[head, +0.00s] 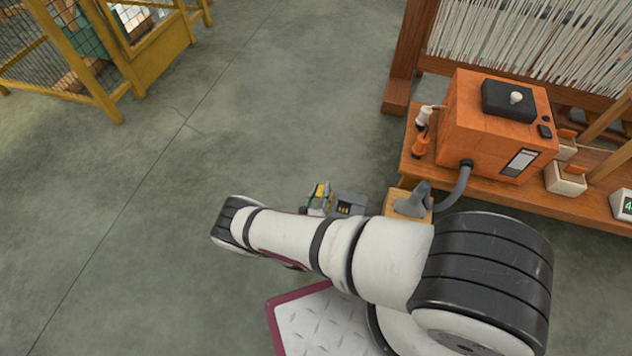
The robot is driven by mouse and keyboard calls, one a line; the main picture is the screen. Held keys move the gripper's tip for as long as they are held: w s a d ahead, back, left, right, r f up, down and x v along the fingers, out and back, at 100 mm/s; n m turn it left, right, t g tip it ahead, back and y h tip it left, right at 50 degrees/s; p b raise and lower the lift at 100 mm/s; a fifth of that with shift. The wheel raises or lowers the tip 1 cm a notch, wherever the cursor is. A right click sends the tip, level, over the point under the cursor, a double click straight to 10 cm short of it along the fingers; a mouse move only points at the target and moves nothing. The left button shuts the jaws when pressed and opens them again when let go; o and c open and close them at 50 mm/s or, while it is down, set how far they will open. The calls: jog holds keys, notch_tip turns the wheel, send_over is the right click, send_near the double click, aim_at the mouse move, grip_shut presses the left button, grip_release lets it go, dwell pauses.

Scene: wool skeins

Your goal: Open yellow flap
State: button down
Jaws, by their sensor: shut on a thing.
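No thing here is plainly a yellow flap. A yellow frame with mesh sides (105,98) stands at the top left, with a solid yellow panel (165,50) on its near side. A small yellow part (319,193) also shows beside a small grey block, just above my arm; I cannot tell what it is. My white and black arm crosses the lower middle and bends at its left end.
An orange box (478,140) with a grey hose stands on a wooden bench (440,172) at the right, below a loom with pale threads (530,35). Grey floor at left is clear.

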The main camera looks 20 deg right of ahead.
jog(key=shift+s, duration=0.1)
jog(key=shift+s+d+r, duration=0.2)
jog(key=shift+s+d, duration=0.05)
jog(key=shift+d, duration=0.1)
dwell(1.0)
jog(key=c, duration=1.4)
grip_release()
jog(key=shift+a, duration=0.1)
jog(key=v, duration=1.2)
